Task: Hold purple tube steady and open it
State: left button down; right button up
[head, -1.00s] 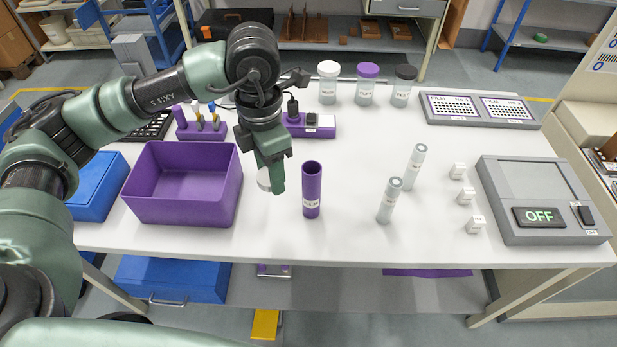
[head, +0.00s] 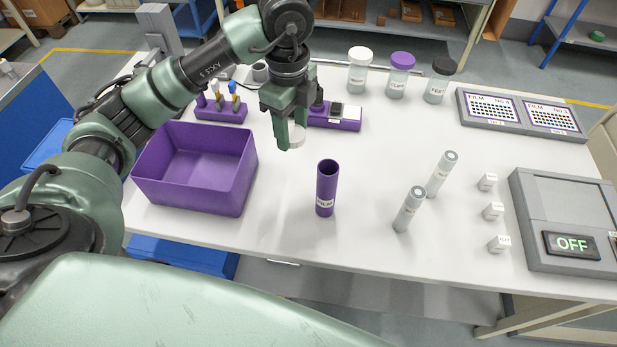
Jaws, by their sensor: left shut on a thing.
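The purple tube (head: 326,190) stands upright on the white table, with a FILM label on its side. Its top is open and shows a dark inside. No gripper touches it. My left gripper (head: 291,143) points down above the table, up and left of the tube in the head view. It is shut on a pale round piece (head: 298,138) that looks like a lid, partly hidden by the fingers. My right gripper is not in view.
A purple bin (head: 238,189) stands left of the tube. Lidded jars (head: 397,82) stand at the back. Table around the purple tube is clear.

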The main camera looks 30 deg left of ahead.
pick_arm(q)
send_over(295, 188)
notch_tip(295, 188, down, 13)
jog(key=shift+r, duration=0.2)
notch_tip(295, 188, down, 5)
jog(key=shift+f+p, duration=0.1)
jog(key=shift+p, duration=0.25)
jog(key=shift+w, duration=0.1)
